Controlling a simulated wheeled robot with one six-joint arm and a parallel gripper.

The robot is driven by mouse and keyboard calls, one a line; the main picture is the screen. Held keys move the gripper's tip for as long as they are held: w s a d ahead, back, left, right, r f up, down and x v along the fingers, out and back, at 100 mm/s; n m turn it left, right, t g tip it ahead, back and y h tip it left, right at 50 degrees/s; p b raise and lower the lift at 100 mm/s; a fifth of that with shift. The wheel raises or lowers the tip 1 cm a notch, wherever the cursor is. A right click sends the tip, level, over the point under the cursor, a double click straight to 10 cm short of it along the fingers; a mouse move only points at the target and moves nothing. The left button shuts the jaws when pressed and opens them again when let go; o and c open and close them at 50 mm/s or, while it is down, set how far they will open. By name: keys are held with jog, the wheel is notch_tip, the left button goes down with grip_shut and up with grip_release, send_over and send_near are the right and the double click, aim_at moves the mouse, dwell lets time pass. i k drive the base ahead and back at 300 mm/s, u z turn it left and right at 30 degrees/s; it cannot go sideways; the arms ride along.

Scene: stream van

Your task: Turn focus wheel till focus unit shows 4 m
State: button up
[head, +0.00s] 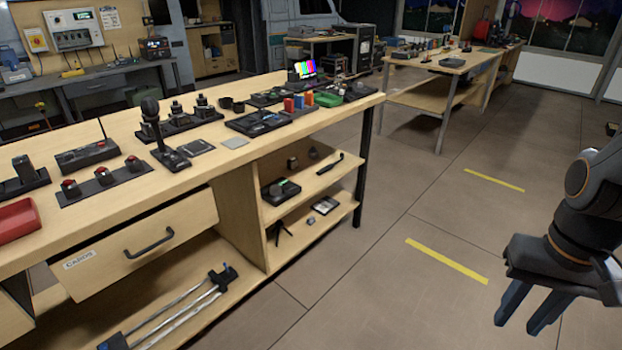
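My gripper (519,326) hangs at the lower right of the head view, over the floor and well away from the bench. Its two fingers point down with a gap between them, and nothing is held. The wooden bench (225,157) runs along the left and carries several small dark devices. I cannot tell for sure which is the focus unit or its wheel. A flat black unit (258,122) with small parts on top lies toward the far right end of the bench. No distance reading is legible.
A colour-bar monitor (302,69) stands at the bench's far end. A black joystick (152,118), an antenna box (87,157) and red-button boxes (104,177) are nearer. The drawer (145,245) looks shut. A second table (455,62) stands behind. The floor (400,215) between is clear.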

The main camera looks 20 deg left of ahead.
aim_at(275, 189)
jog(key=z, duration=0.05)
jog(key=i, duration=0.65)
jog(key=u, duration=0.65)
jog(key=i, duration=0.65)
jog(key=u, duration=0.55)
